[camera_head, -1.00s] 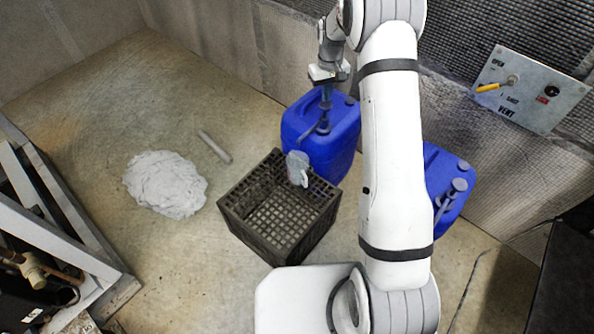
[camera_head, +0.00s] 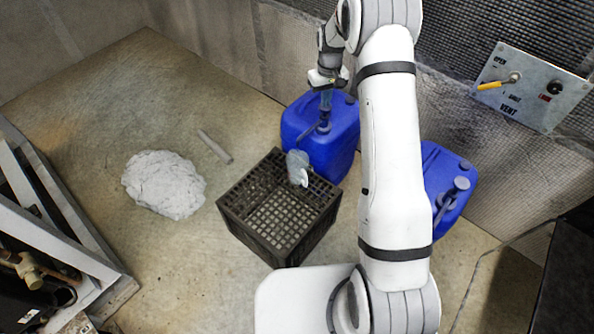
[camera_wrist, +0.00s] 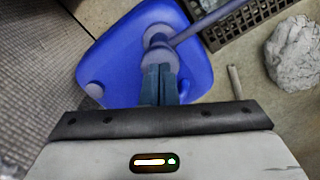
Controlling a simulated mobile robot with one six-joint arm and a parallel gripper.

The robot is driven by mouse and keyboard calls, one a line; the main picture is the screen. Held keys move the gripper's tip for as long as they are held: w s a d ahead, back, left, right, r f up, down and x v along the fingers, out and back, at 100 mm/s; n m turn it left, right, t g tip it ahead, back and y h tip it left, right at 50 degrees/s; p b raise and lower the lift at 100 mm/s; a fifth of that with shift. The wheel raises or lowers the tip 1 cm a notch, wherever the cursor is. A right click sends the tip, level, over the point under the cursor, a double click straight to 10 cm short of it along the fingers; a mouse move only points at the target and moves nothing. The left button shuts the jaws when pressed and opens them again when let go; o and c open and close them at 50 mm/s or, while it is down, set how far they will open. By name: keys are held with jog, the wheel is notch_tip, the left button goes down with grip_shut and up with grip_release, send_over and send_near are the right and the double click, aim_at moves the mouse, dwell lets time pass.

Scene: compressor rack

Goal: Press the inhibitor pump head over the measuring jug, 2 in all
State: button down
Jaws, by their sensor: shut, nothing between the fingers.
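The inhibitor pump head (camera_head: 323,126) sits on top of the blue canister behind the crate, and its spout points down-left toward the measuring jug (camera_head: 297,164). The jug is small, clear and greyish, at the crate's back edge. My gripper (camera_head: 326,106) is shut and empty, pointing down right above the pump head. In the wrist view, the shut fingertips (camera_wrist: 160,72) overlap the round grey-blue pump head (camera_wrist: 156,52); whether they touch it I cannot tell. The jug does not show clearly in the wrist view.
The blue canister (camera_head: 336,150) stands against the wall. A second blue canister (camera_head: 450,172) with a pump is partly behind my arm. The dark crate (camera_head: 250,222) stands in front. A grey rag heap (camera_head: 165,184) and a short rod (camera_head: 214,146) lie on the floor at left. A vent panel (camera_head: 530,88) is on the wall.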

jog(key=shift+f+b, duration=0.45)
jog(key=shift+f, duration=0.75)
jog(key=shift+r, duration=0.1)
jog(key=shift+r+p, duration=1.8)
jog(key=shift+r, duration=0.75)
jog(key=shift+f, duration=0.2)
jog(key=shift+f+b, duration=1.25)
jog(key=shift+f, duration=1.2)
jog(key=shift+r, duration=0.1)
jog(key=shift+r+p, duration=1.7)
jog(key=shift+r, duration=0.8)
